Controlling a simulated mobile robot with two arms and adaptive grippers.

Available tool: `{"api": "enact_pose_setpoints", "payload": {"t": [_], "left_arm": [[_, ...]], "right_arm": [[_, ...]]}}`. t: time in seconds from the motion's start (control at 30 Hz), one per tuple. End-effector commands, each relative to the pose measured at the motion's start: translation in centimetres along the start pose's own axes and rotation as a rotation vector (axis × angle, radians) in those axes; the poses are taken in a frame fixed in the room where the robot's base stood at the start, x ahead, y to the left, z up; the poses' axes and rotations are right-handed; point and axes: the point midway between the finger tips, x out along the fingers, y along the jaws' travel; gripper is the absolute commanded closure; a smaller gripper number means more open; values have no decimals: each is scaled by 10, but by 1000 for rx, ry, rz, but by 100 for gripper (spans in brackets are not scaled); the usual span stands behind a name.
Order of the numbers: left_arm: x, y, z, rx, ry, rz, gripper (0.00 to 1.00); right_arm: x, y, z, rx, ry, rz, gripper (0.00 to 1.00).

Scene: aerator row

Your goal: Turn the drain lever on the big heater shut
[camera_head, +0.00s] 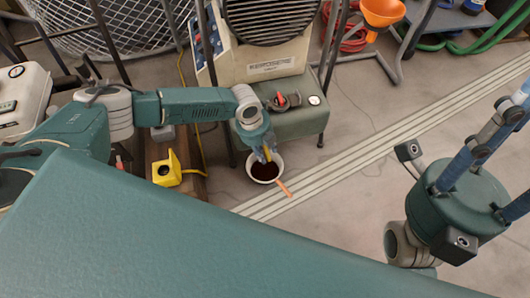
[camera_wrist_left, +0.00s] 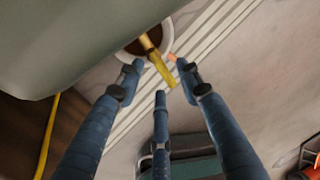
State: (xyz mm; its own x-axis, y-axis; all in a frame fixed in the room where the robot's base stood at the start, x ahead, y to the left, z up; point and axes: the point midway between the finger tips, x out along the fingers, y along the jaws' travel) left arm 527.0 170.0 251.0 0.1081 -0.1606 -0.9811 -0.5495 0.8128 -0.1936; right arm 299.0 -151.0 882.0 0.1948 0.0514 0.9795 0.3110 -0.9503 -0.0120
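The big heater (camera_head: 268,62) stands at the top middle of the head view, a beige housing with a round dark grille over a grey-green tank (camera_head: 305,122). In the left wrist view a yellow lever (camera_wrist_left: 155,62) sticks out from under the tank over a bowl. My left gripper (camera_head: 265,156) is at the tank's lower front edge. In the wrist view its three blue fingers are spread around the lever's free end, with gaps visible. My right gripper (camera_head: 490,165) is at the right of the head view, away from the heater, its fingertips cut off by the frame.
A white bowl (camera_head: 281,163) of dark liquid stands on the floor under the lever, with an orange handle (camera_head: 284,189) beside it. A yellow box (camera_head: 167,171) lies left of it. A red hose and orange funnel (camera_head: 382,12) are beyond.

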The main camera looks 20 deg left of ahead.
Motion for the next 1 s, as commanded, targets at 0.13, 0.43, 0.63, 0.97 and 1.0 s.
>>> {"api": "enact_pose_setpoints", "payload": {"t": [0.13, 0.43, 0.63, 0.97, 1.0], "left_arm": [[6, -1, 0, 0, 0, -1, 64], [6, 0, 0, 0, 0, -1, 78], [6, 0, 0, 0, 0, -1, 100], [5, -1, 0, -22, -4, -1, 100], [5, -1, 0, -24, -5, -1, 100]], "right_arm": [[-3, 0, 1, 0, -1, 0, 64], [-3, 0, 1, 0, -2, 0, 64], [-3, 0, 1, 0, -3, 0, 64], [1, 0, 0, 0, -3, 0, 64], [1, 0, 0, 0, -3, 0, 64]]}}
